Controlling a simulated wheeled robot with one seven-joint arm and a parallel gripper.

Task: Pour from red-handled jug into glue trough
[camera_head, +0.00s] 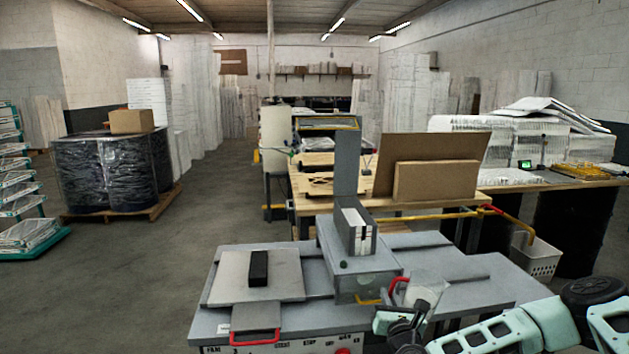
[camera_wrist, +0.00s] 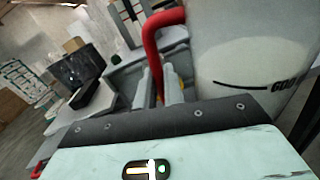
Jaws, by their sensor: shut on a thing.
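The jug (camera_head: 427,287) is whitish and translucent, with a red handle (camera_head: 397,287). In the head view it stands out at the front right edge of the grey machine and looks somewhat tilted. My gripper (camera_head: 392,312) is shut on the red handle. In the wrist view the handle (camera_wrist: 152,45) runs down between my fingers (camera_wrist: 160,88), and the jug's pale wall (camera_wrist: 250,50) with dark markings fills the upper right. The jug's contents are hidden. The likely glue trough is in the grey machine's raised middle housing (camera_head: 362,262), left of the jug; its inside cannot be made out.
The grey machine top (camera_head: 440,258) spreads around the housing, with a flat plate (camera_head: 235,275) bearing a black block (camera_head: 258,268) on the left. Behind stands a wooden table (camera_head: 330,180) with cardboard. A white basket (camera_head: 540,258) is at the right.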

